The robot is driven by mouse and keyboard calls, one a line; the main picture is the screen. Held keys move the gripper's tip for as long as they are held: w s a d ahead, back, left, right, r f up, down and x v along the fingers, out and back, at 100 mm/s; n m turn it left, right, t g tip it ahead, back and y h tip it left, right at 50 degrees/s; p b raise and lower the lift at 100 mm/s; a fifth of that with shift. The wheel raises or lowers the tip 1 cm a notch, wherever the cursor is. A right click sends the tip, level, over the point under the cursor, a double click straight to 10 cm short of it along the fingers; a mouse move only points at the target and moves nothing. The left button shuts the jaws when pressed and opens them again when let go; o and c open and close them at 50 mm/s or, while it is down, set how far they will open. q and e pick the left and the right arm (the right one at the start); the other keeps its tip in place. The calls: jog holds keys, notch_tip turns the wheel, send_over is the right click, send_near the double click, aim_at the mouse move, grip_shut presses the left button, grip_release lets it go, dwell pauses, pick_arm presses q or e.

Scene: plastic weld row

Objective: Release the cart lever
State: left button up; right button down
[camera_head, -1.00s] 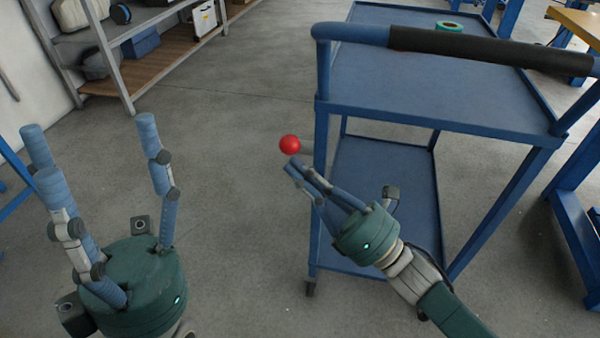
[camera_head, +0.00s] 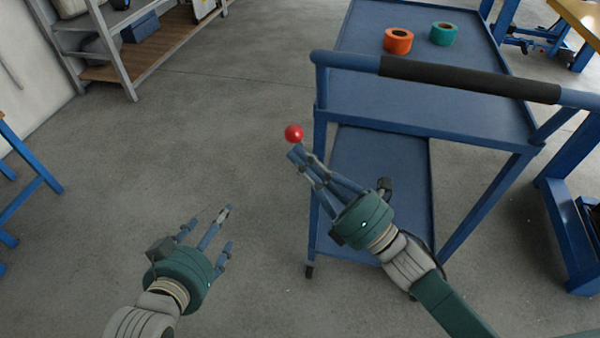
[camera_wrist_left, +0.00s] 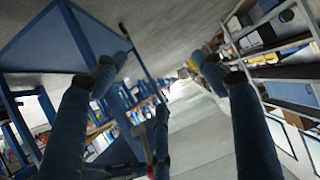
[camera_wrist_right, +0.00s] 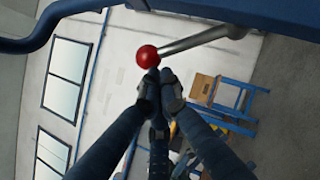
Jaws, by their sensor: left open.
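The blue cart (camera_head: 420,95) stands right of centre in the head view, with a black-gripped push handle (camera_head: 470,78). The cart lever's red ball knob (camera_head: 293,133) sticks out at the cart's left side. In the right wrist view the knob (camera_wrist_right: 147,56) ends a grey metal rod (camera_wrist_right: 195,40). My right gripper (camera_head: 303,157) is just below the knob. Its fingertips (camera_wrist_right: 158,84) are drawn together with nothing seen between them; I cannot tell whether they touch the knob. My left gripper (camera_head: 216,230) is open and empty, low and left of the cart.
An orange tape roll (camera_head: 398,40) and a teal tape roll (camera_head: 443,34) lie on the cart's top. A shelf rack (camera_head: 125,55) stands at the back left. A blue-framed bench (camera_head: 570,230) is at the right. The floor left of the cart is clear.

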pick_arm(q)
jog(key=s+a+f+g+y+p, duration=0.1)
jog(key=s+a+f+g+p, duration=0.2)
jog(key=s, duration=0.5)
jog(key=s+a+f+g+y+p, duration=0.1)
jog(key=s+a+f+g+p, duration=0.15)
jog(key=s+f+g, duration=0.45)
notch_tip(320, 180, down, 17)
jog(key=s+p, duration=0.2)
jog(key=p, duration=0.3)
jog(key=shift+s+f, duration=0.2)
jog(key=shift+s, duration=0.2)
pick_arm(e)
jog(key=w+d+r+m+h, duration=0.1)
jog(key=w+r+m+h, duration=0.1)
jog(key=w+r+m, duration=0.2)
jog(key=shift+w+d+m+h, duration=0.25)
jog(key=shift+w+m+h, duration=0.05)
jog(key=shift+w, duration=0.05)
